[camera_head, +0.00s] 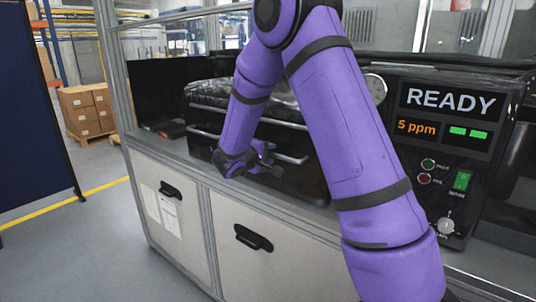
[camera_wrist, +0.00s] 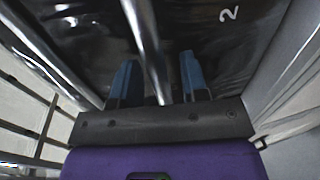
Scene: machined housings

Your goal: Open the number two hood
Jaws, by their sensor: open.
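The number two hood is a glossy black panel with a white "2" (camera_wrist: 229,14) on it. It fills the upper part of the wrist view (camera_wrist: 215,55). In the head view it is the black housing (camera_head: 308,180) on the bench, partly hidden by my purple arm. A metal handle bar (camera_wrist: 146,45) runs across the hood in the wrist view; it also shows in the head view (camera_head: 292,158). My gripper (camera_wrist: 159,78) is open, with one blue finger on each side of the bar. I cannot tell whether the fingers touch it. In the head view my gripper (camera_head: 269,162) is at the housing's front.
A control panel with a READY screen (camera_head: 450,101) and knobs stands to the right on the bench. Below are pale cabinet doors with black handles (camera_head: 253,238). A dark blue partition (camera_head: 35,110) stands at the left. The floor between is clear.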

